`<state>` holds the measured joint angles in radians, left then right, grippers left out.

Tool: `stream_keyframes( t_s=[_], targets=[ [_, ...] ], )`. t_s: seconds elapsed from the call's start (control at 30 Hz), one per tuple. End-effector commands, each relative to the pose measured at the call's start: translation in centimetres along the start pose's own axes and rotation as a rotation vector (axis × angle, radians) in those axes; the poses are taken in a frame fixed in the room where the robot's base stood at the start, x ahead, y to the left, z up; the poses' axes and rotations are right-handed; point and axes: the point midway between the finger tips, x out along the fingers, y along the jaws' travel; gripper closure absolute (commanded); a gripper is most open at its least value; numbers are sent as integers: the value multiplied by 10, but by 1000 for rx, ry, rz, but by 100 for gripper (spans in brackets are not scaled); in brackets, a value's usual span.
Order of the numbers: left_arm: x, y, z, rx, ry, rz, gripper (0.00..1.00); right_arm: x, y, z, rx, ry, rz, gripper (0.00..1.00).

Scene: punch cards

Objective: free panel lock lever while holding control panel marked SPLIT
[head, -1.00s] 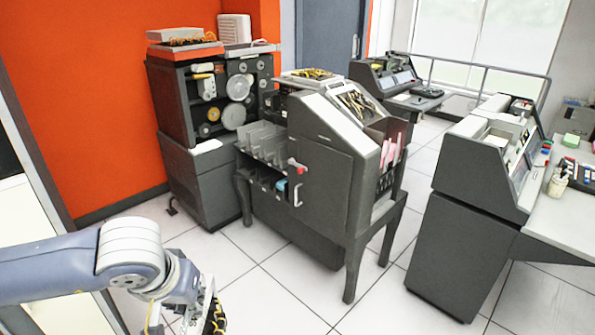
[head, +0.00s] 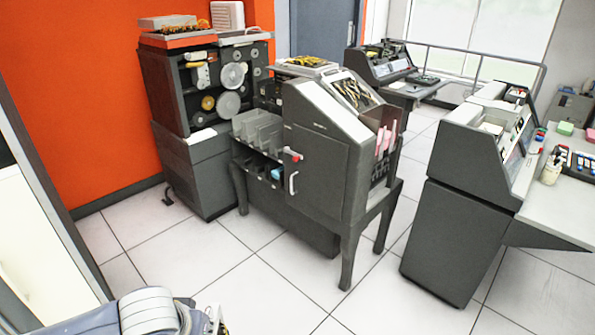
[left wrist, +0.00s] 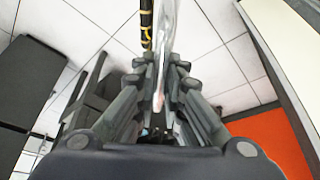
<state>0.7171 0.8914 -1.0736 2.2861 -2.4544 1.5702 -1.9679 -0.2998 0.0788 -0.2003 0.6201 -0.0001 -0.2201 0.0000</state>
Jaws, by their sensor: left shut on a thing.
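My left gripper (left wrist: 158,95) is shut on a thin panel (left wrist: 163,50), seen nearly edge-on in the left wrist view. A yellow-and-black cable (left wrist: 146,25) runs beside it. No marking such as SPLIT is readable. In the head view only the top of my left arm shows at the bottom left; the gripper is mostly below the frame. On the grey machine (head: 320,150), a small red-tipped lever (head: 291,154) sits on the front edge above a white handle (head: 293,182); I cannot tell whether this is the lock lever. My right gripper is not in view.
A wired panel (head: 354,92) sits in the machine's sloping top. A dark cabinet with reels (head: 225,88) stands behind left. A grey console (head: 460,210) and white desk (head: 570,205) stand at right. The tiled floor (head: 240,285) in front of the machine is clear.

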Motion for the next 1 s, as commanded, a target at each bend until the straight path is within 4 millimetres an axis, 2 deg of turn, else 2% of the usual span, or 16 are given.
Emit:
stream_keyframes(
  t_s=[0.3, 1.0],
  targets=[
    [13, -5, 15, -14, 6, -13, 100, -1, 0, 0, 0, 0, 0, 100],
    [14, -6, 16, -15, 7, -15, 100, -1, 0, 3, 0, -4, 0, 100]
  ],
)
